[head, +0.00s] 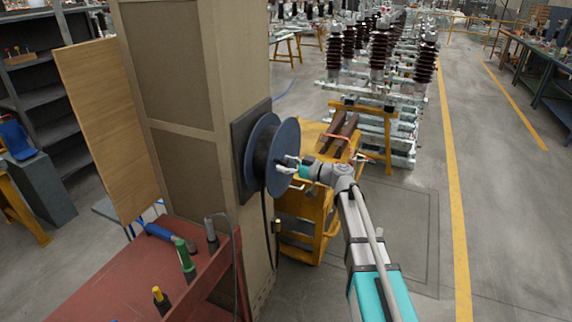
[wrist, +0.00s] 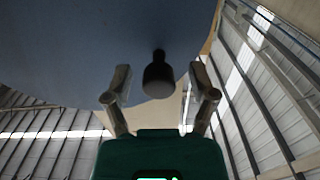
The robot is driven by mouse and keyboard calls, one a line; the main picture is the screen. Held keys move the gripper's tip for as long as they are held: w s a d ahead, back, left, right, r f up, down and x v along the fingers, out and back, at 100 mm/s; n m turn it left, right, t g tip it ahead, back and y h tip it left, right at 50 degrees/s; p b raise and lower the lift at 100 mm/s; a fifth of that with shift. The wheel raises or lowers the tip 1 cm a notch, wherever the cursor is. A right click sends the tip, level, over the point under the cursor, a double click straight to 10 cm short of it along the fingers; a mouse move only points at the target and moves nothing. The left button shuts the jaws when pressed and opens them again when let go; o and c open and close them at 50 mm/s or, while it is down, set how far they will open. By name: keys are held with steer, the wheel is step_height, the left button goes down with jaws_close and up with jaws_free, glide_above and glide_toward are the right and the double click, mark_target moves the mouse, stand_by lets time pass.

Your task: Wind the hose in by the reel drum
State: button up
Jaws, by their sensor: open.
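The reel drum (head: 284,150) has a blue round side plate and a dark core. It is mounted on a dark plate on the side of a tan pillar. A black hose (head: 269,225) hangs down below the drum along the pillar. My gripper (head: 289,165) is open in front of the blue plate. In the wrist view, the blue plate (wrist: 60,50) fills the upper left. A black crank knob (wrist: 158,80) sticks out from it, between the two spread fingers of my gripper (wrist: 158,86). I see gaps on both sides of the knob.
A yellow cart (head: 305,225) stands close behind my gripper, by the tan pillar (head: 235,60). A red bench (head: 120,275) with several hand tools is at the lower left. Insulator stacks (head: 378,50) stand further back. The floor to the right is free.

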jaws_close()
steer(key=shift+d, duration=0.25)
steer(key=shift+a, duration=0.3)
steer(key=shift+a+r, duration=0.1)
steer(key=shift+r, duration=0.05)
